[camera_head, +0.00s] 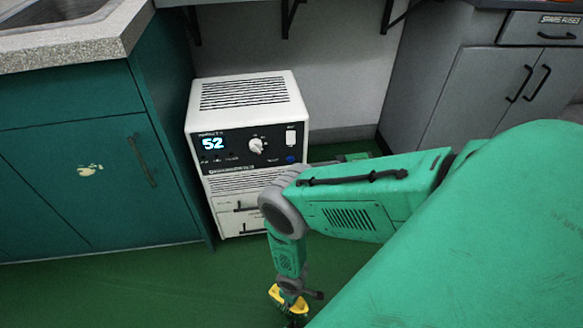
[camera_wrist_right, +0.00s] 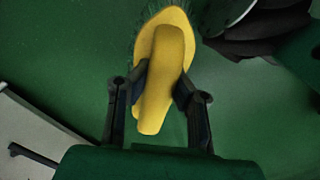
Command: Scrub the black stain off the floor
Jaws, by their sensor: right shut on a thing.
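My right gripper (camera_wrist_right: 160,90) is shut on a yellow scrub brush (camera_wrist_right: 167,60), with one dark finger on each side of its handle. Dark bristles show around the brush's far end. In the head view the yellow brush (camera_head: 288,301) is low at the bottom edge, below my right gripper (camera_head: 292,290), over the green floor (camera_head: 130,290). I cannot tell whether the bristles touch the floor. No black stain is clearly visible; my arm and body hide part of the floor. My left gripper is not in view.
A white machine (camera_head: 250,120) with a display reading 52 stands behind my right arm. A teal cabinet (camera_head: 75,190) with a sink counter is at left, and grey cabinets (camera_head: 480,95) are at right. Open green floor lies at the lower left.

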